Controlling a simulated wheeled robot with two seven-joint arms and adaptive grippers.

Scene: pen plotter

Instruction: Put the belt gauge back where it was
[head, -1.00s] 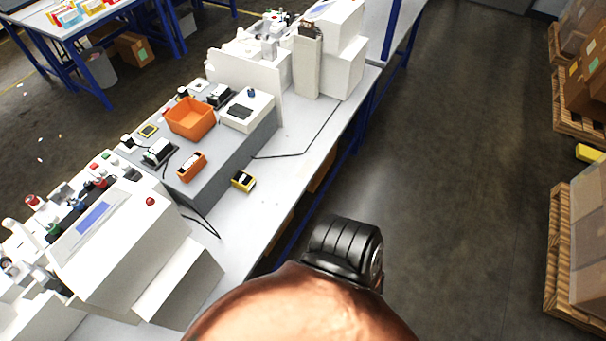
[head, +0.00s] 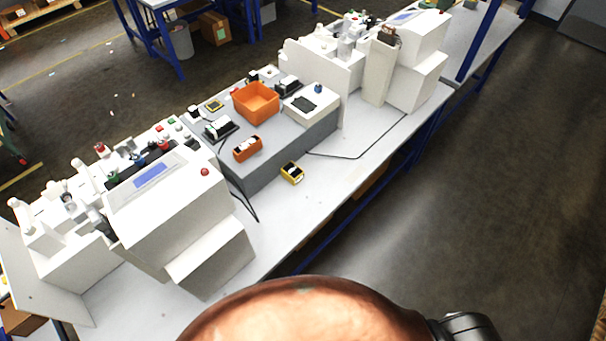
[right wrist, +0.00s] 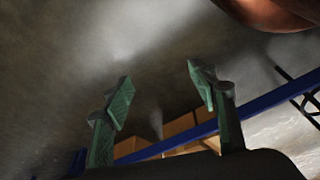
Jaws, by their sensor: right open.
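I cannot tell for certain which item is the belt gauge. A small yellow and black device (head: 291,172) lies on the white bench top, beside the front of the grey block. A small orange device (head: 248,148) lies on top of the grey block (head: 290,148). My right gripper (right wrist: 163,88) is open and empty in the right wrist view, with bare floor and the underside of a blue bench frame beyond it. It is away from both devices. My left gripper is in neither view.
An orange bin (head: 256,103) and a white box (head: 311,104) stand on the grey block. White machines stand left (head: 165,215) and right (head: 416,65) on the bench (head: 300,215). Black cables lie on the bench top. The floor (head: 470,220) in front is clear.

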